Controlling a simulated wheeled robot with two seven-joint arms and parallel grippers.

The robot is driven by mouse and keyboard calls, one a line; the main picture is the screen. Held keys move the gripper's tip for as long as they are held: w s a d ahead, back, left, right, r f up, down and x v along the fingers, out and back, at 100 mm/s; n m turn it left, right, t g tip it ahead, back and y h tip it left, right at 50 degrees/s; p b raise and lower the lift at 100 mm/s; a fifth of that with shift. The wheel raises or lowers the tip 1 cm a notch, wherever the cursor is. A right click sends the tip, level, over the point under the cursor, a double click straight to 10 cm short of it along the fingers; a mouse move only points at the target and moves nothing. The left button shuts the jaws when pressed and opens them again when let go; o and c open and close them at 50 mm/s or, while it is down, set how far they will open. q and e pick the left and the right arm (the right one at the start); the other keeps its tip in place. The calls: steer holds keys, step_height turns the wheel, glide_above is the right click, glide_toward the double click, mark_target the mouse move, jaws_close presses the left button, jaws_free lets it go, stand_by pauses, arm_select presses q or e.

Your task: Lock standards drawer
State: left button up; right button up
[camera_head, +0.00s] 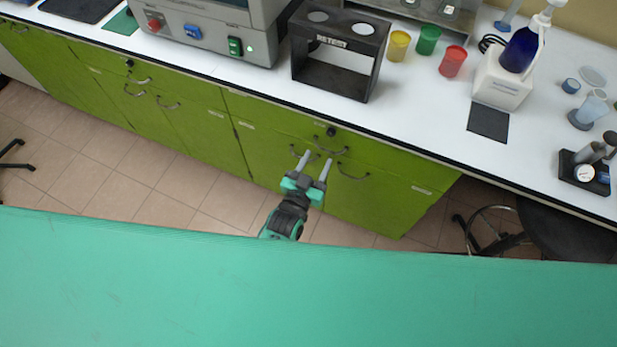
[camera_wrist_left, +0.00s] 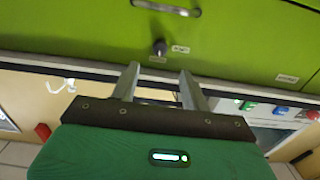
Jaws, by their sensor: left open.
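A green drawer front (camera_head: 270,115) lies under the bench top, with a dark lock knob (camera_head: 331,131) near its top edge and a curved metal handle (camera_head: 331,151) below. In the left wrist view the knob, which looks like a key in its lock (camera_wrist_left: 159,48), sticks out beside a small white label too small to read. The drawer looks closed. My left gripper (camera_head: 316,160) is open and empty in front of the cabinet, its fingers pointing toward the drawer, a little below the knob. In the wrist view its two fingers (camera_wrist_left: 159,70) are apart, with the knob beyond the gap.
The white bench top (camera_head: 430,110) overhangs the drawers and holds a black test stand (camera_head: 340,50), coloured cups and a pump bottle (camera_head: 521,48). Another lock (camera_head: 130,64) is farther left. A dark stool (camera_head: 565,230) stands at right. My green body part fills the foreground.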

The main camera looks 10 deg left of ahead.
arm_select(q)
steer(key=shift+b+v, duration=0.3)
steer(key=shift+v, duration=2.25)
steer(key=s+a+f+g+y, duration=0.1)
steer(key=s+a+f+g, duration=0.25)
steer(key=f, duration=0.65)
steer(key=s+a+f+g+y, duration=0.15)
steer(key=s+f, duration=0.35)
steer(key=f, duration=0.5)
steer(key=s+a+f+g, duration=0.3)
steer(key=s+f, duration=0.1)
steer(key=f, duration=0.5)
steer(key=s+a+f+g+y, duration=0.1)
steer(key=s+a+f, duration=0.3)
steer(key=s, duration=0.4)
steer(key=s+a+f+n+g+y, duration=0.1)
steer(key=s+a+f+g, duration=0.3)
steer(key=s, duration=0.5)
steer(key=s+a+f+g+y, duration=0.1)
steer(key=s+a+f+g, duration=0.2)
steer(key=s+a+f, duration=0.3)
steer(key=s+f, duration=0.1)
steer(key=s, duration=0.2)
steer(key=shift+f, duration=0.3)
